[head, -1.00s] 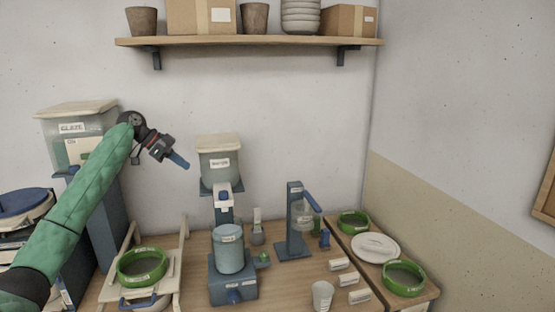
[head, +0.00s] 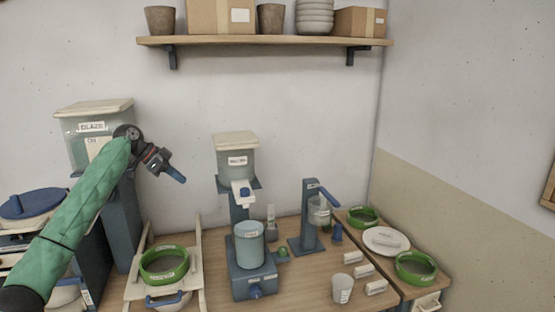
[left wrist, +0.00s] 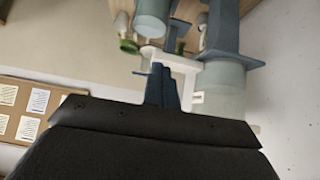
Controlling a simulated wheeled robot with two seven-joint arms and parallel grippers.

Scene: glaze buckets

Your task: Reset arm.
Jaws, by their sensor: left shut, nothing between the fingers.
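My left arm, in a green sleeve, comes in from the left in the head view. Its gripper (head: 178,177) is raised in front of the wall, between the glaze tank (head: 88,128) and the water tank (head: 236,162). The fingers are blue, shut and empty, and touch nothing. In the left wrist view the shut fingers (left wrist: 161,85) show at the middle, with the water tank (left wrist: 222,85) beyond them at the right. My right gripper is in neither view.
A light blue bucket (head: 249,249) stands on a blue base below the water tank. A green-rimmed sieve (head: 164,266) sits on a wooden frame at the front left. More green sieves (head: 416,266) are at the right. A shelf (head: 264,41) with pots and boxes hangs above.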

